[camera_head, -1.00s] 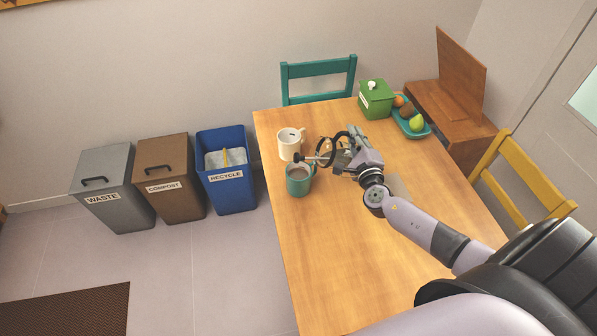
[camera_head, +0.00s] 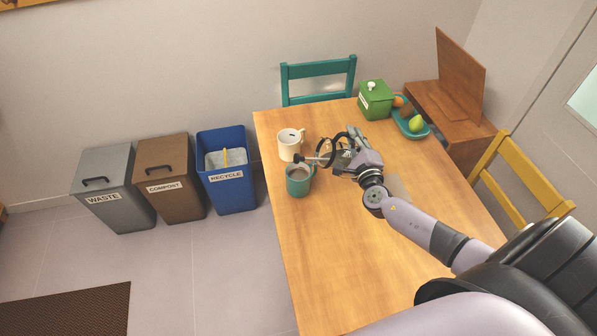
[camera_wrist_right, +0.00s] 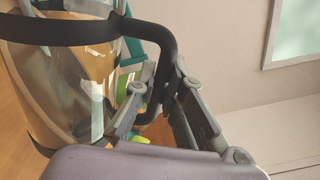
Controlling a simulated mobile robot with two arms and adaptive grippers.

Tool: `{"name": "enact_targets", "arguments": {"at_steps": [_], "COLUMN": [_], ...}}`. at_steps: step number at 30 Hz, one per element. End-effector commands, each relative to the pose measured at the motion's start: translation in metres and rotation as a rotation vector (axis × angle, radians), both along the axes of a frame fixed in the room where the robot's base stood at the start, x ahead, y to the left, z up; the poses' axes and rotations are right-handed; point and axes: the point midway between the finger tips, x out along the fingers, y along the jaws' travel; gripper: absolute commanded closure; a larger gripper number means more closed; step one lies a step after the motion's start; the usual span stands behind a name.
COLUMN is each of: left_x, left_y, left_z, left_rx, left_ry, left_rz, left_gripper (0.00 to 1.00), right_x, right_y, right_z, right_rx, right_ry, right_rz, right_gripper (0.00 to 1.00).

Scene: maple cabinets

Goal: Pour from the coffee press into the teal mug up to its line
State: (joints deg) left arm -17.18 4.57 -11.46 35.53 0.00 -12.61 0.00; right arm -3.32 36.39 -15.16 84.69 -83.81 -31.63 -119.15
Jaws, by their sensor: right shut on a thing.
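The coffee press (camera_head: 325,150) is tipped on its side above the table, its plunger knob pointing left over the teal mug (camera_head: 299,187). In the right wrist view its glass body (camera_wrist_right: 65,80), black band and black handle fill the left side. My right gripper (camera_head: 351,150) is shut on the press handle; its fingers (camera_wrist_right: 165,100) sit on either side of it. The mug stands upright on the table with brown liquid inside, its surface below the rim. I cannot make out its line or a stream. My left gripper is not in view.
A cream mug (camera_head: 289,148) stands just behind the teal mug. A green box (camera_head: 375,103) and a teal tray (camera_head: 426,131) with fruit are at the table's far right. The near part of the wooden table (camera_head: 345,250) is clear. Chairs stand behind and right.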

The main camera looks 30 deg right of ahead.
Motion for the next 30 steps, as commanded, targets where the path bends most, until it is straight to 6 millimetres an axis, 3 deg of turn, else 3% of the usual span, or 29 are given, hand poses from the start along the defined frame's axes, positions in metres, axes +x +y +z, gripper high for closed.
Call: {"name": "enact_targets", "arguments": {"at_steps": [6,11,14,22,30], "left_x": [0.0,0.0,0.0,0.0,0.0], "left_y": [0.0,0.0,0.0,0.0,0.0], "left_z": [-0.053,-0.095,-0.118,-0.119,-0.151], "left_rx": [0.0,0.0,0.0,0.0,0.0], "left_ry": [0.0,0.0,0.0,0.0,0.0], "left_rz": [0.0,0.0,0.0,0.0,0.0], "left_gripper": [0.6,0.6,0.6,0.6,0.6], "right_x": [-0.002,-0.006,-0.012,-0.015,-0.02], "right_y": [-0.008,-0.021,-0.039,-0.049,-0.064], "right_z": [-0.022,-0.053,-0.061,-0.055,-0.076], "right_rx": [0.082,0.28,0.474,0.586,0.754], "right_ry": [-0.033,-0.098,-0.161,-0.196,-0.249], "right_rz": [0.0,0.001,0.001,0.002,0.002], "right_gripper": [1.0,1.0,1.0,1.0,1.0]}}
